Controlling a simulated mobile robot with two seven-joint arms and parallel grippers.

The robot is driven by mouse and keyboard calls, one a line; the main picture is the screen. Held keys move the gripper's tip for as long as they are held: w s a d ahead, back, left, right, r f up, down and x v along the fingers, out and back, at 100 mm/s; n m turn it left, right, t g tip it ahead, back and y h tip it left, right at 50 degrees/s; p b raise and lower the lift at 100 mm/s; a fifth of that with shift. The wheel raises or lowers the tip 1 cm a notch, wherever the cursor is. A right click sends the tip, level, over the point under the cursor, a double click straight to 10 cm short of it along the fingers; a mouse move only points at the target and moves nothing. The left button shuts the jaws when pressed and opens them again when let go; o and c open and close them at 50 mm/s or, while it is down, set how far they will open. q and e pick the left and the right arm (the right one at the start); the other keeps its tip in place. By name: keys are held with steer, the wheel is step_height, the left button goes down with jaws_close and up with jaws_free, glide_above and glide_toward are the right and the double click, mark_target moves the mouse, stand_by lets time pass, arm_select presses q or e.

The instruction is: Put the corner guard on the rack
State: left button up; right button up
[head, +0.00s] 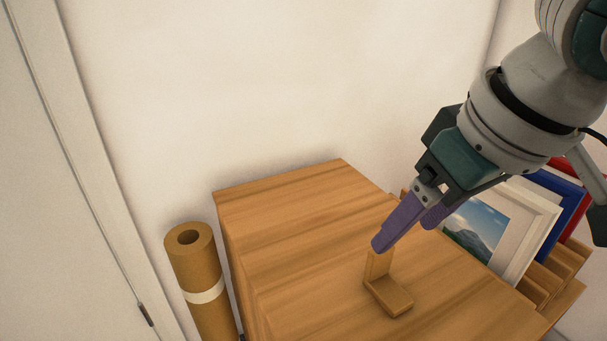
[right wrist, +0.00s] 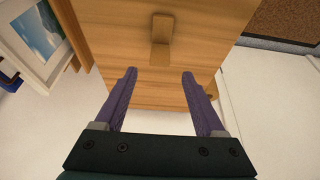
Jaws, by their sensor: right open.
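The corner guard (head: 388,296) is a small tan L-shaped piece on the wooden cabinet top, one leg flat and one upright. My right gripper (head: 406,234) has purple fingers, is open, and is just above and behind the guard's upright leg. One finger partly hides the top of that leg. In the right wrist view the guard (right wrist: 161,42) lies beyond the open fingertips (right wrist: 159,73), roughly centred between them. The rack (head: 547,281) is slatted wood at the right and holds framed prints. My left gripper is not in view.
A white-framed landscape print (head: 512,217), a blue frame (head: 562,200) and a red frame stand in the rack. A brown paper roll (head: 190,262) with a white band stands left of the cabinet (head: 290,230). The cabinet's left top is clear; a white wall is behind.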

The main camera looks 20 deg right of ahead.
steer(key=shift+n+y, duration=0.6)
steer(key=shift+n, duration=0.1)
steer(key=s+a+f, duration=0.1)
steer(key=s+a, duration=0.1)
steer(key=s, duration=0.1)
steer(key=s+a+f, duration=0.1)
steer(key=s+a, duration=0.1)
steer(key=s, duration=0.1)
steer(key=s+a+f, duration=0.2)
steer(key=s, duration=0.1)
steer(key=shift+s+a+p, duration=0.3)
steer(key=shift+s, duration=0.05)
steer(key=shift+g+h, duration=0.5)
steer(key=shift+h, duration=0.2)
steer(key=s+d, duration=0.1)
steer(key=s+d+f, duration=0.1)
steer(key=s, duration=0.1)
steer(key=s+d, duration=0.1)
steer(key=shift+s+f, duration=0.3)
steer(key=shift+f, duration=0.05)
